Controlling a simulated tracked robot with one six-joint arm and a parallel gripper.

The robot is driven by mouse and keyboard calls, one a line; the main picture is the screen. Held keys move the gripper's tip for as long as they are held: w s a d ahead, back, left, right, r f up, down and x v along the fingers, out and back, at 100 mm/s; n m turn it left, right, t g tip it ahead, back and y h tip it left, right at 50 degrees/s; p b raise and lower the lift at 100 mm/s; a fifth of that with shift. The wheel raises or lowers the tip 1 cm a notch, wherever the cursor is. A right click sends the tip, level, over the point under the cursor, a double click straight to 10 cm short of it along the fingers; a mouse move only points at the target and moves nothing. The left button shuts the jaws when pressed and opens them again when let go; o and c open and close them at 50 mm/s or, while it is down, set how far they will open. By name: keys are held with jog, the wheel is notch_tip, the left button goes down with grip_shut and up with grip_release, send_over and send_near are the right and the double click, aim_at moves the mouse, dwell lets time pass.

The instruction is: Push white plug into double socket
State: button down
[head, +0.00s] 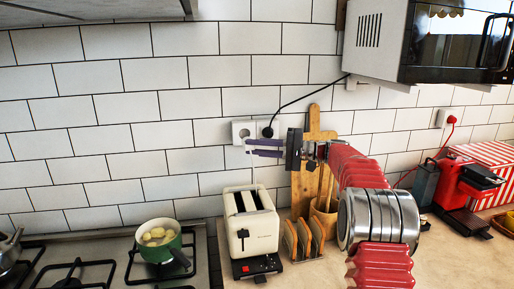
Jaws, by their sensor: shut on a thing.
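The double socket (241,130) is on the white tiled wall. Its left outlet is uncovered and its right outlet holds a black plug (268,132) with a black cable rising to the right. My gripper (252,148), with purple fingers, points left just below the socket. It is shut on the white plug (247,146), which is small here and mostly hidden by the fingers. The plug appears in front of the socket's lower edge and outside the outlet. I cannot tell how far it is from the wall. A thin pale cord seems to hang below it.
A cream toaster (251,225) stands below the gripper. Wooden boards (313,120), a toast rack (304,240) and a utensil pot (325,216) are to the right. A green pot (158,241) stands on the hob at left. A microwave (430,45) hangs upper right.

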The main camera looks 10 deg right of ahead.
jog(key=shift+d, duration=0.2)
jog(key=w, duration=0.5)
jog(key=shift+w, duration=0.35)
jog(key=shift+r, duration=0.1)
dwell(1.2)
jog(key=shift+a, duration=0.1)
jog(key=shift+w, duration=0.25)
dwell(1.3)
dwell(2.8)
dwell(1.2)
